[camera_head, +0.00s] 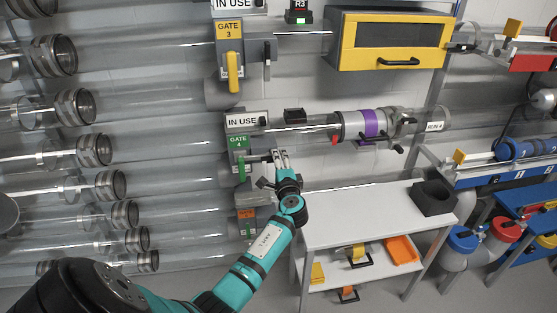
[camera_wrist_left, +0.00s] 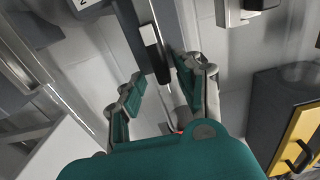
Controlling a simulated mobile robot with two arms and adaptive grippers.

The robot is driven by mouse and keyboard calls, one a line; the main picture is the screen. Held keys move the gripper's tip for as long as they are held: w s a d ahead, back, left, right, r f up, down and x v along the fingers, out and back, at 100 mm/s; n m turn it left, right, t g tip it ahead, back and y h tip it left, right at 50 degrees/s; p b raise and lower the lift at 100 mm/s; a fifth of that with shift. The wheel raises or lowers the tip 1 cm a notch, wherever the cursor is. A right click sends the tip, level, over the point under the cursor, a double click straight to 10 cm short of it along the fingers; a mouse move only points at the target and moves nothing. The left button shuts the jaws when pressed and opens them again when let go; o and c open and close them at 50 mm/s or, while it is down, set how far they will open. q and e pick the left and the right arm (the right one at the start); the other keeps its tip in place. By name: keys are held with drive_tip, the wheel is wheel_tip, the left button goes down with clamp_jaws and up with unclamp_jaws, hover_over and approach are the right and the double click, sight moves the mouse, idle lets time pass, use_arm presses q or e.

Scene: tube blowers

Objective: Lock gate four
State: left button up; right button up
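The gate 4 unit, with a green "GATE 4" label (camera_head: 238,142), is on the wall rack at the centre of the head view. A green handle (camera_head: 242,168) hangs under the label, and a dark bar extends right from it toward my left gripper (camera_head: 281,158). In the left wrist view my left gripper (camera_wrist_left: 160,74) is open, with its two fingers apart. A dark bar (camera_wrist_left: 157,60) with a pale block on it lies between or just beyond the fingertips; I cannot tell whether they touch it. My right gripper is not in view.
An "IN USE" sign (camera_head: 246,121) sits above gate 4. Gate 3 with a yellow handle (camera_head: 234,72) is above, and an orange-labelled gate (camera_head: 246,215) is below. A purple-banded tube (camera_head: 370,123) and a white table (camera_head: 350,213) lie to the right.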

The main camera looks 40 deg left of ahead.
use_arm(q)
drive_tip(key=shift+r, duration=0.2)
drive_tip(key=v, duration=1.2)
drive_tip(key=shift+f, duration=0.2)
